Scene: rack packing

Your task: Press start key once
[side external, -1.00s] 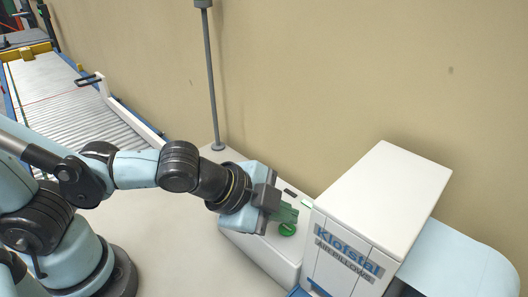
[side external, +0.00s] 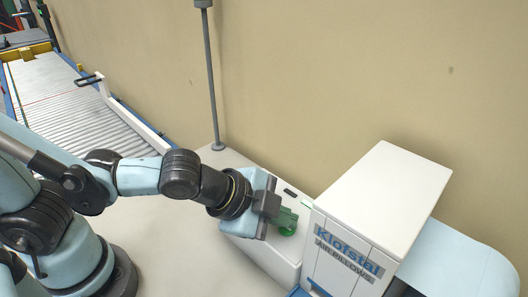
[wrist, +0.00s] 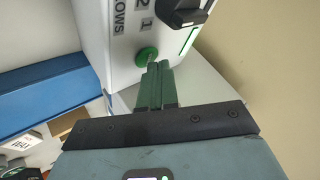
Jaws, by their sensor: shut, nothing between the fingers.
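The start key is a round green button (wrist: 146,56) on the white face of the air pillow machine, near the digits 2 and 1. In the wrist view the tips of my gripper (wrist: 158,66) lie right at the button's lower right edge. I cannot tell whether they touch it.
The white machine housing (side external: 385,205), marked Klofstal AIR PILLOWS, stands right of my gripper. A pale blue sheet (side external: 465,270) comes out at its right. A grey pole (side external: 212,90) stands behind. A roller conveyor (side external: 65,105) lies far left. A black switch (wrist: 185,12) sits above the button.

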